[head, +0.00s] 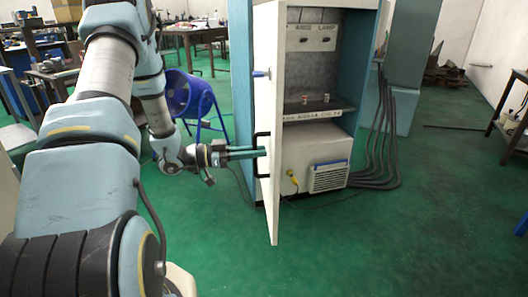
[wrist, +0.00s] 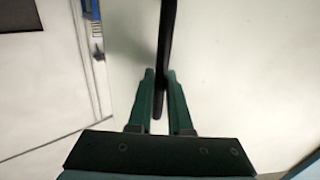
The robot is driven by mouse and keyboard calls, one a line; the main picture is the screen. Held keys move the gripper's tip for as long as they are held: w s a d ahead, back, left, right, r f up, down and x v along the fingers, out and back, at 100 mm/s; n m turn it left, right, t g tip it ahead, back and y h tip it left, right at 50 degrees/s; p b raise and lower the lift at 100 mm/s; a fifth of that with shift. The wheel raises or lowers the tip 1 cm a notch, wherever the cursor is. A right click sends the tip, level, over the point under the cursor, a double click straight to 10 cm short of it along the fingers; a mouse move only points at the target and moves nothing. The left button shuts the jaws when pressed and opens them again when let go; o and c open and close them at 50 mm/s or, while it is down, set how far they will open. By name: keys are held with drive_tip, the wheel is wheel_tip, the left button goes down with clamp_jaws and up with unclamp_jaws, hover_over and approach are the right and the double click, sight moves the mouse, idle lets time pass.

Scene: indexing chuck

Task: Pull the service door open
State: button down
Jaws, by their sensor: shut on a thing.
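The service door (head: 268,110) is a tall cream panel on the front left of the blue cabinet. It stands swung out, seen nearly edge-on, with the cabinet inside exposed. A black bar handle (head: 261,155) sits on its outer face; it also shows in the wrist view (wrist: 166,50). My gripper (head: 256,152) reaches it from the left. In the wrist view my gripper's green fingers (wrist: 160,80) are closed around the lower part of the handle. A small blue latch (head: 261,74) is higher on the door.
The cabinet (head: 318,160) holds a shelf with small items and a vent box below. Dark cables (head: 378,130) run down its right side. A blue fan (head: 190,98) stands behind my arm at left. The green floor in front of the door is clear.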

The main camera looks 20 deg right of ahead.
drive_tip(key=shift+a, duration=0.35)
drive_tip(key=c, duration=0.8)
unclamp_jaws()
drive_tip(key=shift+w, duration=0.1)
drive_tip(key=shift+c, duration=0.2)
drive_tip(key=w+a, duration=0.1)
drive_tip(key=a, duration=0.9)
drive_tip(key=shift+a+b, duration=0.35)
